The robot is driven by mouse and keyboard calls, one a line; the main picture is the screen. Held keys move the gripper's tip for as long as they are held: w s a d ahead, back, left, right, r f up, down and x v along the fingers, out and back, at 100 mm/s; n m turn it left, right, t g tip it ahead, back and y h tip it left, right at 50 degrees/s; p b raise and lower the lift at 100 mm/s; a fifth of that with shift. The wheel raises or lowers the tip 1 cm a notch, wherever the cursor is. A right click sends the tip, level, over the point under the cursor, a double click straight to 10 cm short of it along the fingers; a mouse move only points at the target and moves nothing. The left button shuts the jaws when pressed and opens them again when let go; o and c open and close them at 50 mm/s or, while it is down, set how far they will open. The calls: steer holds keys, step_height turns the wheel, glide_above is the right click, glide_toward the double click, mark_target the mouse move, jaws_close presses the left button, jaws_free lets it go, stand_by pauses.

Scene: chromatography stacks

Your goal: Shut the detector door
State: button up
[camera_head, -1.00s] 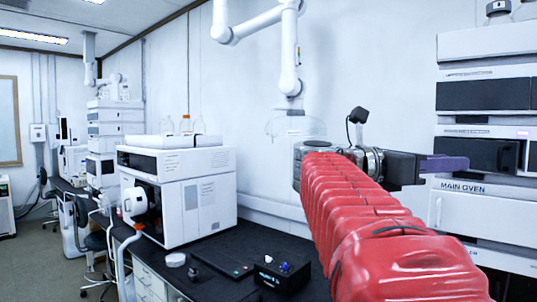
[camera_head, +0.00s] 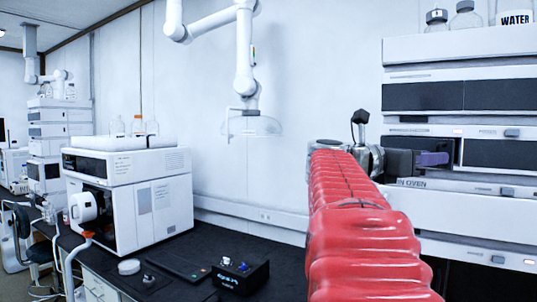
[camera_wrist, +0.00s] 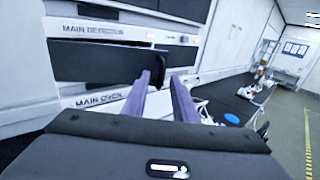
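The detector door (camera_wrist: 95,60) is a dark panel under the "MAIN DETECTOR" label in the wrist view. It looks hinged on its left and stands ajar, its right edge, with a thin dark handle, out from the housing. My gripper (camera_wrist: 166,82) has two purple fingers with a gap between them and nothing visibly held. Its tips show beside the door's free edge; I cannot tell whether they touch it. In the head view my gripper (camera_head: 432,158) is in front of the detector (camera_head: 500,153), and my red-sleeved arm hides part of the stack.
The main oven (camera_wrist: 100,98) is just below the detector. Bottles (camera_head: 466,18) stand on top of the stack. A white instrument (camera_head: 130,190) and a small black box (camera_head: 240,273) stand on the dark bench to the left. Open floor (camera_wrist: 280,130) shows on the right of the wrist view.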

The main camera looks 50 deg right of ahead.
steer(key=shift+s+d, duration=0.35)
steer(key=shift+d, duration=0.25)
steer(key=shift+c, duration=0.2)
jaws_close()
stand_by(0.9)
